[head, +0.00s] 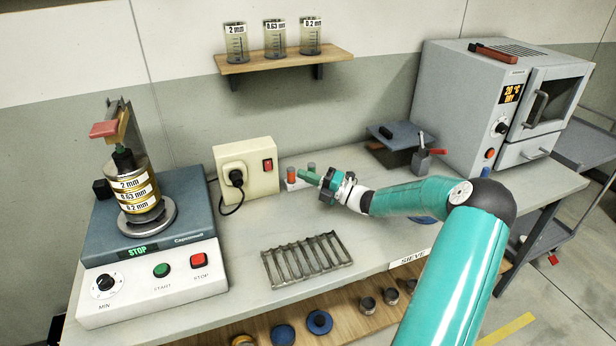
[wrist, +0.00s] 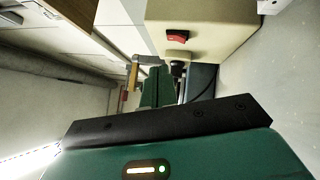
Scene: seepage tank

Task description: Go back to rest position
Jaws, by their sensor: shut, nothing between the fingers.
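My gripper (head: 309,178) is at the end of my teal arm, above the bench and to the right of the beige socket box (head: 246,168). Its fingers point left and are shut with nothing between them. In the wrist view my gripper (wrist: 157,75) shows as green fingers closed together, with the box (wrist: 205,30) and its red switch beyond. The sieve shaker (head: 150,245) stands at the left with a clamped stack of sieves (head: 136,190) on it. Its display reads STOP. Small orange and grey-topped items stand close behind my gripper, partly hidden.
An empty metal rack (head: 306,259) lies on the bench in front of my gripper. The oven (head: 505,100) stands at the right, with a dark stand (head: 400,140) beside it. A wall shelf (head: 283,62) holds three labelled beakers. Lids and small cups sit on the lower wooden shelf (head: 350,318).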

